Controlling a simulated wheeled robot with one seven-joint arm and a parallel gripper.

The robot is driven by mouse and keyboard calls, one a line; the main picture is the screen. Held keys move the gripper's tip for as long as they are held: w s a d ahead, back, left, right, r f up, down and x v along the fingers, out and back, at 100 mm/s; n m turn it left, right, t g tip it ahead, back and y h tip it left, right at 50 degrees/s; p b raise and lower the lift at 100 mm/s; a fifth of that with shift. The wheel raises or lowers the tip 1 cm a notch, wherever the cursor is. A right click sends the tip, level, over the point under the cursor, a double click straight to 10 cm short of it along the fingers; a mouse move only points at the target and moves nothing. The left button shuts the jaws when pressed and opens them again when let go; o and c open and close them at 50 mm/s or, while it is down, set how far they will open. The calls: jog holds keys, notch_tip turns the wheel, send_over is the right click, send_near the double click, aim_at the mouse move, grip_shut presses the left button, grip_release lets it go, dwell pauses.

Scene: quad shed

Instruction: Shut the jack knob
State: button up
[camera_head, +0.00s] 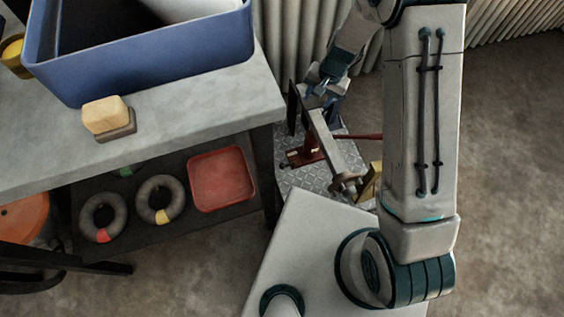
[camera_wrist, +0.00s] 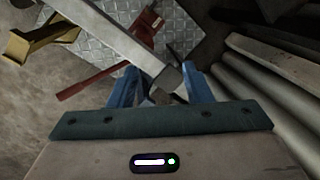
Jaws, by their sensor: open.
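My gripper (camera_head: 322,88) is at the far end of a grey beam, beyond the workbench's right end. The jack's red base (camera_wrist: 146,22) also shows in the wrist view. I cannot clearly make out which part is the jack knob; the fingers and beam hide some of it.
A grey workbench (camera_head: 215,105) at left carries a blue bin (camera_head: 150,60) and a sponge-like block (camera_head: 106,114). Its lower shelf holds rings and a red tray (camera_head: 221,179). A yellow piece (camera_wrist: 38,38) stands near the tread plate (camera_head: 300,178). A corrugated wall (camera_head: 510,25) is close behind.

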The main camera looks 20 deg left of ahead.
jog(key=s+a+f, duration=0.1)
jog(key=a+f, duration=0.2)
jog(key=f, duration=0.3)
jog(key=s+a+f, duration=0.1)
jog(key=a+f, duration=0.2)
jog(key=f, duration=0.4)
jog(key=h+b, duration=0.1)
jog(key=h, duration=0.1)
send_over(282, 165)
notch_tip(282, 165, down, 14)
notch_tip(282, 165, down, 14)
jog(key=b, duration=0.5)
jog(key=c, duration=0.9)
